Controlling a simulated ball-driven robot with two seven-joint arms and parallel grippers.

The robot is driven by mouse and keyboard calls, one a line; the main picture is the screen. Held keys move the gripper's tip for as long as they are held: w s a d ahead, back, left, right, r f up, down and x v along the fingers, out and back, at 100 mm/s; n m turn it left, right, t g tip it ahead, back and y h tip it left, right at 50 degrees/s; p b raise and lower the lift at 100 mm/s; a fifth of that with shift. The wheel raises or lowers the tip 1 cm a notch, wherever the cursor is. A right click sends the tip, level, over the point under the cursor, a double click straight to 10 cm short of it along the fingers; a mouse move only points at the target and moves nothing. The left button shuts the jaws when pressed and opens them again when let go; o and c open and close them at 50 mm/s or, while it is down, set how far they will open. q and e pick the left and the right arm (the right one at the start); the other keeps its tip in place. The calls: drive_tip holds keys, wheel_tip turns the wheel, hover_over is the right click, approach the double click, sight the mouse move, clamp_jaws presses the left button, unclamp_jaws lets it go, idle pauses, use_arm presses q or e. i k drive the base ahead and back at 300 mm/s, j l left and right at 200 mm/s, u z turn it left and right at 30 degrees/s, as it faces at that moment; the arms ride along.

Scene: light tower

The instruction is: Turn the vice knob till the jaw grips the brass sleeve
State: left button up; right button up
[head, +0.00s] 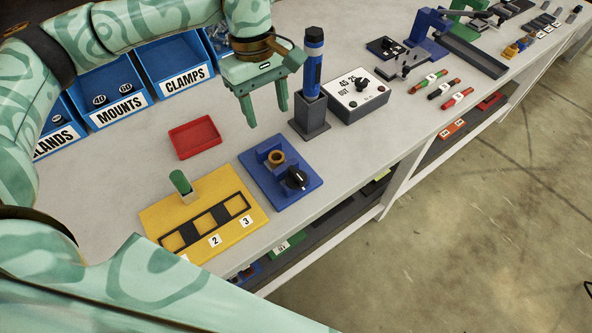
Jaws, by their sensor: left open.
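The vice is a blue block (262,154) on a blue base plate (287,198) near the front edge of the bench. The brass sleeve (276,157) is a small ring at the blue block. Whether the jaw touches it is too small to tell. The black vice knob (295,178) with a white mark stands just in front and to the right of the sleeve. My left gripper (267,114) is open and empty, fingers pointing down, above the bench behind the vice, clear of the knob. My right gripper is not in view.
A yellow fixture (165,213) with a green-handled piece stands left of the vice. A red tray (195,136) lies behind. A dark holder (310,118) with an upright blue tool and a grey control box (356,100) stand behind right. Blue bins (175,80) line the back left.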

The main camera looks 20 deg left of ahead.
sight(295, 179)
drive_tip(key=k+j+z, duration=0.2)
drive_tip(key=z, duration=0.2)
drive_tip(key=k+j+z, duration=0.35)
drive_tip(key=i+l, duration=0.05)
drive_tip(key=l, duration=0.05)
